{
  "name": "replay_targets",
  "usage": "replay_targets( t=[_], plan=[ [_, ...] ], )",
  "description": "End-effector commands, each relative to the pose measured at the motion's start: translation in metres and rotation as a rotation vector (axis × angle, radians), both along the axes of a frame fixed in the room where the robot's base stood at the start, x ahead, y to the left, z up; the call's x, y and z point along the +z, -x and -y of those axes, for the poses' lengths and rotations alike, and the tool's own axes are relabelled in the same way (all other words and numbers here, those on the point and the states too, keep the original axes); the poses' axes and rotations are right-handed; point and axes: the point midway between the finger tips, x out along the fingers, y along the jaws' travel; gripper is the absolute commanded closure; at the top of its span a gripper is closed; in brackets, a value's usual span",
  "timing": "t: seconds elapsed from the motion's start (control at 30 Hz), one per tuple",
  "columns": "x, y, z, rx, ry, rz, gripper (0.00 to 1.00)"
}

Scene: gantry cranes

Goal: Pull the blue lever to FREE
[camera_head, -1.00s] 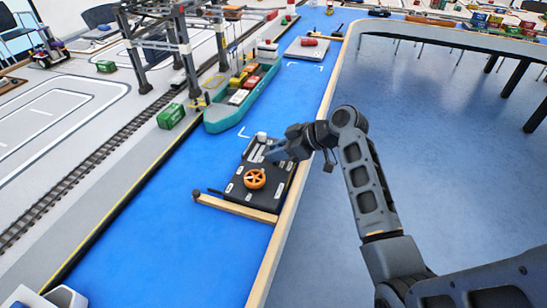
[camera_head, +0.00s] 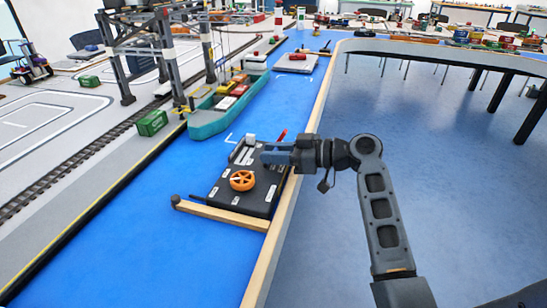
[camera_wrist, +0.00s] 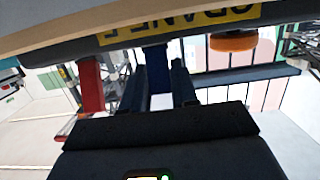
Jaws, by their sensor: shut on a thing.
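The black control panel (camera_head: 222,193) lies on the blue strip, with an orange wheel (camera_head: 242,180) on it. My gripper (camera_head: 268,154) is over the panel's far right part. In the wrist view, my gripper (camera_wrist: 159,82) has its fingers on either side of the blue lever (camera_wrist: 156,62) and is shut on it. In the head view the blue lever is hidden by my gripper. A red lever (camera_head: 282,135) stands just beyond the gripper, and shows to the left in the wrist view (camera_wrist: 90,85). The FREE marking cannot be read.
A wooden bar (camera_head: 225,217) runs along the panel's near edge. A wooden rim (camera_head: 262,270) borders the blue strip on the right. A teal ship (camera_head: 207,127) with containers lies beyond the panel, beside a dark gantry crane (camera_head: 164,60). The blue strip left of the panel is clear.

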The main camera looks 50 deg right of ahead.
Motion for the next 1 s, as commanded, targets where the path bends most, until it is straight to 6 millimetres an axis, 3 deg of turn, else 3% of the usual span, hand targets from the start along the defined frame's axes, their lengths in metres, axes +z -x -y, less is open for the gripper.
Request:
replay_targets(
  t=[0.37, 0.4, 0.6, 0.87, 1.0],
  plan=[
    [0.001, 0.000, 0.000, 0.000, -0.001, 0.004, 1.00],
    [0.001, 0.000, 0.000, -0.001, -0.001, 0.004, 0.68],
    [0.001, 0.000, 0.000, 0.000, -0.001, 0.003, 0.51],
    [0.000, 0.002, 0.001, 0.000, -0.002, 0.002, 0.51],
    [0.002, 0.016, 0.006, -0.002, -0.001, 0.002, 0.51]
  ],
)
